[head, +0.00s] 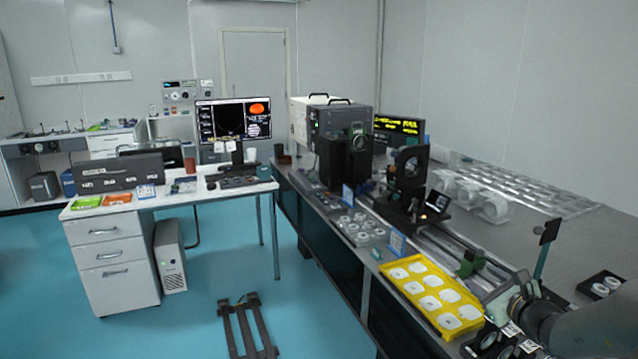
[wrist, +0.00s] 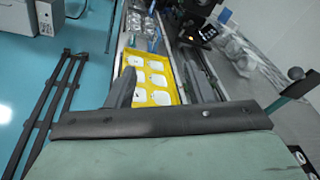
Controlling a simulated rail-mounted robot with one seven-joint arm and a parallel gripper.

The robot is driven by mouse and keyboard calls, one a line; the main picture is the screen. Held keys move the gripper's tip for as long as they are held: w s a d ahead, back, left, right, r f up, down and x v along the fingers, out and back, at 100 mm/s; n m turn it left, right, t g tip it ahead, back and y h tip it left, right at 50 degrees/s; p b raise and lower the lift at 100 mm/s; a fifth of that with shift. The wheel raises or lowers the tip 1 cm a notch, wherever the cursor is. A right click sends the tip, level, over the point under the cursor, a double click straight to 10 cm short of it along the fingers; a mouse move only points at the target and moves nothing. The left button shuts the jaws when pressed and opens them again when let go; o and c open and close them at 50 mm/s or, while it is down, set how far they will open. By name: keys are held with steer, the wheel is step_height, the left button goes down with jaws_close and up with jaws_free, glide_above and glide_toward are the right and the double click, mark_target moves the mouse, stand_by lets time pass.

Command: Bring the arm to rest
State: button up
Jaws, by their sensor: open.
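My gripper (head: 502,291) is at the lower right of the head view, above the right-hand optical table (head: 355,262) and just right of a yellow tray (head: 413,290). The finger overlaps the near left part of the yellow tray (wrist: 172,97) in that view. Nothing is visibly held, and the gripper is open. The tray holds several white square pieces. My arm enters from the lower right corner. Any contact with the table is hidden.
A thin green post with a dark plate (head: 549,232) stands close to the right of my gripper. A rail and dark optical mount (head: 408,172) lie beyond it. Small clear cups (head: 360,228) sit left of the rail. The blue floor to the left is mostly open.

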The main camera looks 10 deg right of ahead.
steer(key=s+a+f+n+g+y, duration=0.2)
steer(key=a+n+g+y, duration=0.45)
steer(key=a, duration=0.95)
steer(key=s+a+f+n+g+y, duration=0.1)
steer(key=s+a+f+n+g, duration=0.2)
steer(key=a+n, duration=0.95)
steer(key=s+a+f+n+g+h, duration=0.1)
steer(key=s+a+n+g+h, duration=0.2)
steer(key=s+n, duration=0.3)
steer(key=s+a+f+n+g+h, duration=0.1)
steer(key=s+a+n+g+h, duration=0.2)
steer(key=s, duration=0.8)
steer(key=shift+a+n+h, duration=0.35)
steer(key=shift+a+n, duration=0.75)
steer(key=shift+n, duration=0.6)
steer(key=shift+c, duration=0.3)
